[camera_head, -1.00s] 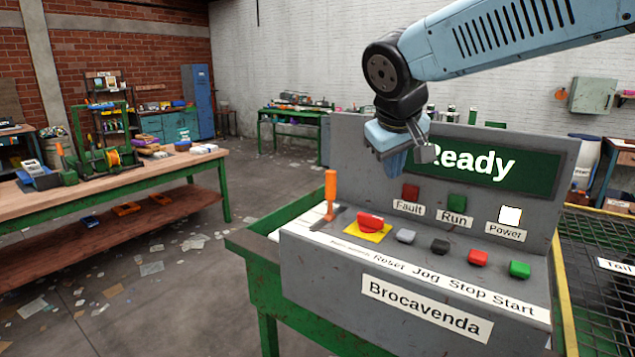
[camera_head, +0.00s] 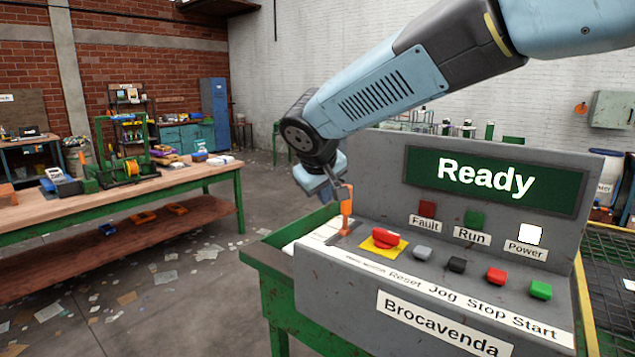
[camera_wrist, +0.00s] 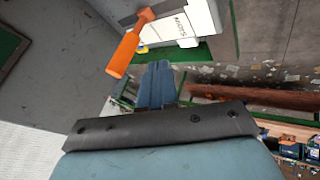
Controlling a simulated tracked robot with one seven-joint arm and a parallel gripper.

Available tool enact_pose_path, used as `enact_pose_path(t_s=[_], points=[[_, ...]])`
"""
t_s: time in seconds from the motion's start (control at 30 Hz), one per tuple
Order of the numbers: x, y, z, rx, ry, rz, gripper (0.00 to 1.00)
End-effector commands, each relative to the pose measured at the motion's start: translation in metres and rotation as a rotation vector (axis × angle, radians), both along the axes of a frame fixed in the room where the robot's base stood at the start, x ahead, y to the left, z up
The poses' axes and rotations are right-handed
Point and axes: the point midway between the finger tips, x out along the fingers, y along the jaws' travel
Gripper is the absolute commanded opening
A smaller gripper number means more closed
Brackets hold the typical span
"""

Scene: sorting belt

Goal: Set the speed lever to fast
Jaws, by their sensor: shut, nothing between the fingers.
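The speed lever (camera_head: 346,208) has an orange handle and stands upright at the left end of the grey control panel. In the wrist view the lever's orange handle (camera_wrist: 124,54) lies up and left of the fingertips, over a slot beside a white label. My gripper (camera_head: 338,192) is shut and empty, close behind or beside the top of the handle in the head view. In the wrist view my gripper (camera_wrist: 156,66) shows a visible gap to the handle, so I see no clear contact.
The panel (camera_head: 330,290) carries a red knob on a yellow plate (camera_head: 383,240) just right of the lever, then several buttons. Its screen (camera_head: 490,181) reads "Ready". A wooden workbench (camera_head: 110,195) stands at the left, with open floor between.

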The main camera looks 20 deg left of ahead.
Motion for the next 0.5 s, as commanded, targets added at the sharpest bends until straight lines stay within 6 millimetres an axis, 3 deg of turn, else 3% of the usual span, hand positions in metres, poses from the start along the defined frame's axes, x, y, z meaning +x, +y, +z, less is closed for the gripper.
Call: enact_pose_path(t_s=[0.17,0.5], points=[[0.019,0.001,-0.026,-0.003,0.001,-0.001,0.0],[0.048,-0.019,-0.024,0.0,0.0,0.0,0.0]])
